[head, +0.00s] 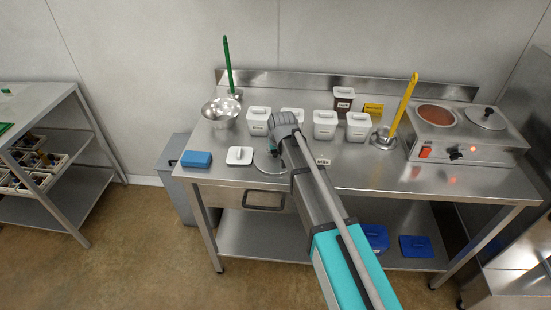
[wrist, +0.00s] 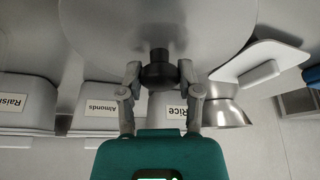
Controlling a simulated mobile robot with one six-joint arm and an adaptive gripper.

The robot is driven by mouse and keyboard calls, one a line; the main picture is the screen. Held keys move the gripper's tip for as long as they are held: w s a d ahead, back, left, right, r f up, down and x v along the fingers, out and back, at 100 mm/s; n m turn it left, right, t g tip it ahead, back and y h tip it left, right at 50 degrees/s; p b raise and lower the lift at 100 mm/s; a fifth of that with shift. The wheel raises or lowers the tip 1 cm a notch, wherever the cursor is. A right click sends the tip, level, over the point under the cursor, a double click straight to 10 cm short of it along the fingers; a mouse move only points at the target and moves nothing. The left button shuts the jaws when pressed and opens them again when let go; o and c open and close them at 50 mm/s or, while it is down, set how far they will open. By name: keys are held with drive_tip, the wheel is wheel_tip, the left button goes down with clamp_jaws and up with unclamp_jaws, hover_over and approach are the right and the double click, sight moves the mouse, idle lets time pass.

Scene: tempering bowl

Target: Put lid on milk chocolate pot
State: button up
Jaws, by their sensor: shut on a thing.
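My gripper (wrist: 159,72) is shut on the black knob (wrist: 158,54) of a round grey metal lid (wrist: 158,20). In the head view my gripper (head: 273,150) is over the front of the steel table, and part of the lid (head: 266,167) shows beside and below it; my arm hides the rest. At the right of the table is a steel warmer (head: 470,145) with two round wells. Its left pot (head: 436,115) is uncovered and shows brown chocolate. Its right pot is covered by a lid (head: 487,118) with a dark knob.
Several white labelled tubs (head: 325,124) stand along the back, with a brown-filled container (head: 343,98) behind. A yellow-handled ladle (head: 403,105) rises left of the warmer. A steel bowl (head: 221,112), blue block (head: 196,159) and white tub lid (head: 240,155) are at left. A MILK card (head: 322,161) lies in front.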

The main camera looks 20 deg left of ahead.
clamp_jaws()
drive_tip(key=shift+r, duration=0.1)
wheel_tip(320, 180, up, 3)
drive_tip(key=p, duration=0.2)
drive_tip(key=shift+f+p, duration=0.2)
drive_tip(key=shift+p, duration=0.2)
drive_tip(key=s+d+r+p, duration=0.6)
drive_tip(key=d+r+p, duration=0.4)
drive_tip(key=d, duration=0.2)
drive_tip(key=shift+s+d, duration=0.15)
drive_tip(key=shift+s, duration=0.25)
